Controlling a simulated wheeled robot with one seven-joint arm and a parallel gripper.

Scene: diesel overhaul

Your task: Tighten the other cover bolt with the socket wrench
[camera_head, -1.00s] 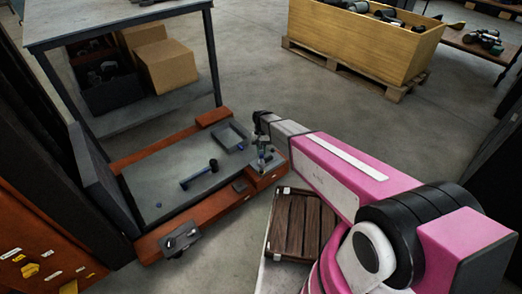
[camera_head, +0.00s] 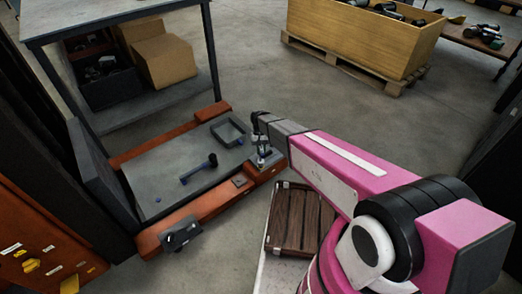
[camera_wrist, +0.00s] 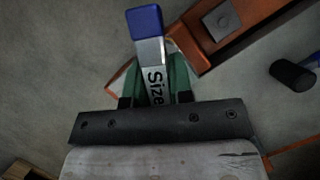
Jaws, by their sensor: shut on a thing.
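My gripper (camera_wrist: 155,82) has green fingers shut on the socket wrench (camera_wrist: 146,24), which has a blue end and a grey shaft marked "Size". In the head view my gripper (camera_head: 258,127) is over the orange block at the right corner of the grey bench. Small metal parts (camera_head: 264,157) show on that block below my gripper. The socket's working end and the cover bolts are too small or hidden, so I cannot tell whether the socket sits on a bolt.
A blue-handled mallet (camera_head: 198,169) and a grey open tray (camera_head: 241,124) lie on the grey work surface (camera_head: 160,160). A dark part (camera_head: 180,234) sits on the near orange rail. A slatted wooden panel (camera_head: 292,220) is beside my arm. Open floor lies beyond.

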